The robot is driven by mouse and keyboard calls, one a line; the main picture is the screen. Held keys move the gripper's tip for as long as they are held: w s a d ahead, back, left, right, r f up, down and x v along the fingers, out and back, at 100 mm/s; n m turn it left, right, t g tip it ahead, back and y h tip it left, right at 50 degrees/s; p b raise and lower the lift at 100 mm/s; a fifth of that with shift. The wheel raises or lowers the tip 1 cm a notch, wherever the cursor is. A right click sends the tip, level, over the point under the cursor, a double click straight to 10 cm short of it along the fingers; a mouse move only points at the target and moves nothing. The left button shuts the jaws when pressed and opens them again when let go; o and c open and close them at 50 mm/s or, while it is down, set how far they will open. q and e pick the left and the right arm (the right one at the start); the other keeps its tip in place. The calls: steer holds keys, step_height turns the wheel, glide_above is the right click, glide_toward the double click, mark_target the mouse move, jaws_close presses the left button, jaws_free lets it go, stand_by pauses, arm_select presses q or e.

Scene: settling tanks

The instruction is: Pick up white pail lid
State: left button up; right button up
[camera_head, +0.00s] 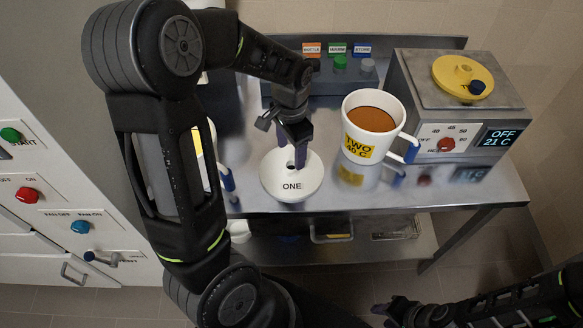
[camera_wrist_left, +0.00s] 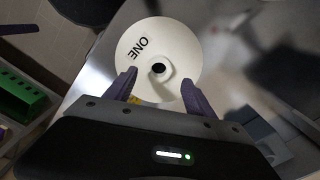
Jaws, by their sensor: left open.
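The white pail lid (camera_head: 275,183) is a round disc marked ONE and lies on the steel table. It also shows in the left wrist view (camera_wrist_left: 185,38), with a raised centre part and a dark hole. My left gripper (camera_head: 293,160) is over the lid from above. In the left wrist view its fingers (camera_wrist_left: 158,88) are apart, one on each side of the lid's centre part. I cannot tell whether they touch it. My right gripper (camera_head: 385,312) is at the bottom right, away from the table; its jaw state is unclear.
A grey heater box (camera_head: 455,90) with a yellow lid (camera_head: 462,72) is at the right. Another pail (camera_head: 208,155) is partly hidden behind my left arm. A control cabinet (camera_head: 50,215) stands left.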

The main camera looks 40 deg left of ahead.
mark_target(291, 162)
arm_select(q)
steer(key=shift+f+p, duration=0.65)
steer(key=shift+f, duration=1.95)
steer(key=shift+d, duration=0.1)
jaws_close()
